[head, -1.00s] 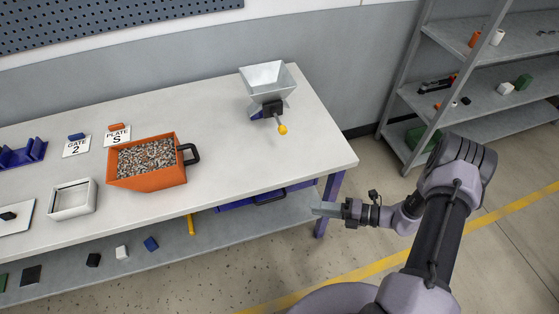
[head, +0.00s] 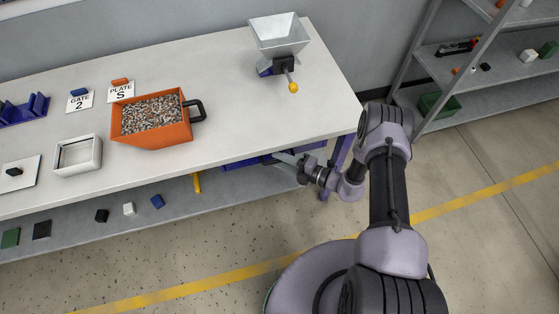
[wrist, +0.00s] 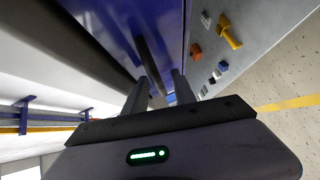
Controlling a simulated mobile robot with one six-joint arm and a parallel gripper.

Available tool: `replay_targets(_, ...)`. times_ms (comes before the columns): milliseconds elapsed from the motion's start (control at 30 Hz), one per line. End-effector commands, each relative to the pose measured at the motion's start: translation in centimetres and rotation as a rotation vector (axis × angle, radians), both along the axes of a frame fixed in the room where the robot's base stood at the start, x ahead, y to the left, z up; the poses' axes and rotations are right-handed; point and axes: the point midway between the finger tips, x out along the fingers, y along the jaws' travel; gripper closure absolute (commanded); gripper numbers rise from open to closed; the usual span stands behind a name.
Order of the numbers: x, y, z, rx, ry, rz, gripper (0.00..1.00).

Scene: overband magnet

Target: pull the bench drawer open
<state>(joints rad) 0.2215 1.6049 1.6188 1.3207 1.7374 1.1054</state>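The blue bench drawer (head: 240,163) is under the right part of the bench top, mostly hidden by it in the head view. In the wrist view its blue front (wrist: 110,25) fills the upper middle, with a dark bar handle (wrist: 148,55) running along it. My gripper (head: 279,157) is at the drawer front, below the bench edge. In the wrist view my gripper (wrist: 161,82) is open, with one finger on each side of the handle's line. I cannot tell whether the fingers touch the handle or how far they reach around it.
The bench top (head: 225,95) overhangs the drawer, and a purple leg (head: 341,152) stands close to my wrist. An orange bin of scrap (head: 152,142) and a metal hopper (head: 278,38) stand on top. A lower shelf (head: 120,228) holds small blocks. The floor in front is clear.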

Motion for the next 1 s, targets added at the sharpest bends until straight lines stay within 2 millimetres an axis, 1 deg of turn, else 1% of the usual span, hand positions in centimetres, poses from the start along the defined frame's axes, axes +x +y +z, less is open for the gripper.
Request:
replay_targets(100, 0.22, 0.42, -0.05, 0.0, -0.001, 0.0, 0.68)
replay_targets(300, 0.25, 0.43, -0.02, 0.0, -0.001, 0.0, 0.68)
replay_targets(333, 0.25, 0.42, -0.01, 0.0, -0.001, 0.0, 0.7)
replay_targets(400, 0.23, 0.41, -0.01, 0.0, -0.001, 0.0, 0.84)
replay_targets(500, 0.23, 0.4, -0.01, 0.0, -0.001, 0.0, 1.0)
replay_targets(1000, 0.22, 0.39, -0.02, 0.0, -0.001, 0.001, 1.0)
